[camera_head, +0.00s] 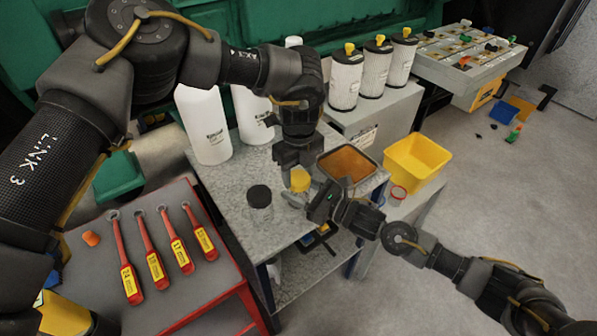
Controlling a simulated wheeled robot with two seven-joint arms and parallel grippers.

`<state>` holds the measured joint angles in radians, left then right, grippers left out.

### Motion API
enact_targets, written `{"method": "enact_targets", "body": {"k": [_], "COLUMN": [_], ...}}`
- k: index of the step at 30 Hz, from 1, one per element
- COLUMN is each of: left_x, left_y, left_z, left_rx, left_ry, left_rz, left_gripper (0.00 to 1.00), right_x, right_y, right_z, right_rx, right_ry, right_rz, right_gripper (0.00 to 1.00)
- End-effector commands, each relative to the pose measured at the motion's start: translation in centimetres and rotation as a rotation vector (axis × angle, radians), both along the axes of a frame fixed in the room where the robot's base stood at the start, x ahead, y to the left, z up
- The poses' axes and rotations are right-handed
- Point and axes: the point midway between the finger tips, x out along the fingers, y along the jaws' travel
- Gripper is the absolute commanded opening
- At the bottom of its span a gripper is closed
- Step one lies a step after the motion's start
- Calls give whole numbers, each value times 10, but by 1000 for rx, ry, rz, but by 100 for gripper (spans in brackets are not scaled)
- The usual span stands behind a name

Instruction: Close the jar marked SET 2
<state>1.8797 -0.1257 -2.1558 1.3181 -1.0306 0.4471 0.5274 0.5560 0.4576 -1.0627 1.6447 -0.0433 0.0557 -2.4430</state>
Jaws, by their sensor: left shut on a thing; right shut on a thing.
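A jar with a yellow lid (300,180) is at the front right of the grey speckled table (235,170). My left gripper (297,168) comes down from above and is shut on the yellow lid. My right gripper (308,203) reaches in from the right, low beside the lid, and is shut on the jar body (292,198), which is mostly hidden. I cannot tell whether the lid sits fully on the jar. A second jar with a black lid (260,200) stands upright to the left. No SET marking is readable on either jar.
A brown-filled tray (347,163) stands close behind my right gripper. White bottles (204,125) stand at the back left. A yellow bin (416,162) is to the right. A red-edged bench with several red-handled tools (154,262) is at the front left.

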Motion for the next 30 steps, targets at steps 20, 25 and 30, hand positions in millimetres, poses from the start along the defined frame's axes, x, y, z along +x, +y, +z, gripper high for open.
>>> {"method": "enact_targets", "body": {"k": [20,25,30], "left_x": [1,1,1], "left_y": [0,0,0], "left_z": [17,51,85], "left_rx": [-2,-2,-1], "left_ry": [-3,-4,-2], "left_rz": [1,0,1], "left_gripper": [76,76,76], "right_x": [0,0,0], "right_y": [0,0,0], "right_z": [0,0,0], "right_rx": [0,-1,0], "right_ry": [0,1,0], "right_rz": [-1,-1,0], "right_gripper": [0,0,0]}}
